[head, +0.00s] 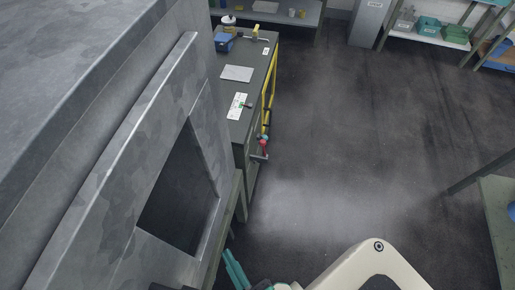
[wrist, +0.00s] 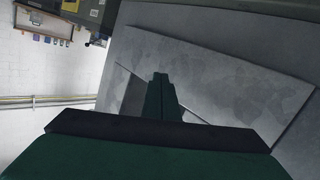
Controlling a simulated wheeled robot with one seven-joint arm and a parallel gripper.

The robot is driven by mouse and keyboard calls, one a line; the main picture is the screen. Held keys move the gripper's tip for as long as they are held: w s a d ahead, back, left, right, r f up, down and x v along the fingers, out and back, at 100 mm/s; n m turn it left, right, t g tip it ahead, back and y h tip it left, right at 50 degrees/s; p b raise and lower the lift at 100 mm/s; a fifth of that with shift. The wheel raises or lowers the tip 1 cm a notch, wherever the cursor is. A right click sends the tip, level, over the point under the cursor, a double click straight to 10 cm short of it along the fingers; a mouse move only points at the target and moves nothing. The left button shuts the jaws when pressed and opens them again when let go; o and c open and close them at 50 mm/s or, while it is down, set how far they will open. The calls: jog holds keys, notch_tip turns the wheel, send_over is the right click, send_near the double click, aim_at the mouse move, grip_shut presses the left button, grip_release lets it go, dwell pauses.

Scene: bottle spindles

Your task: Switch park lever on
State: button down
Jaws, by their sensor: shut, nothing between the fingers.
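My gripper (head: 234,266) shows as teal fingers at the bottom of the head view, beside the lower edge of a big grey metal housing (head: 110,190). In the wrist view my gripper (wrist: 159,84) is dark green, with its fingers together and nothing between them. The housing (wrist: 220,75) fills much of the wrist view beyond the fingertips; I cannot tell whether they touch it. I cannot make out a part that is surely the park lever. A white plate (head: 236,112) with a small green and dark piece lies on the workbench, well beyond my gripper.
The long workbench (head: 255,62) runs away behind the housing, with a blue item (head: 224,42) and a grey sheet (head: 237,73) on it. A small red part (head: 263,147) sticks out at its near end. Shelves (head: 430,34) stand at the back. The dark floor (head: 350,120) is clear.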

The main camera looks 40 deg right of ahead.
jog(key=w+d+f+n+t+h, duration=0.25)
jog(key=w+d+f+n, duration=0.25)
jog(key=w+d+f, duration=0.65)
jog(key=w+d+f+n+h, duration=0.1)
jog(key=w+d+n, duration=0.1)
jog(key=w+d, duration=0.3)
jog(key=w+d+f+n+h, duration=0.1)
jog(key=w+d+n, duration=0.2)
jog(key=d, duration=1)
jog(key=w, duration=0.2)
jog(key=shift+w+f+n+g+h, duration=0.25)
jog(key=shift+w+n+g+h, duration=0.05)
jog(key=shift+w+g+h, duration=0.1)
jog(key=shift+w, duration=0.1)
jog(key=r, duration=0.1)
send_over(264, 150)
jog(key=a, duration=0.4)
jog(key=shift+d, duration=0.2)
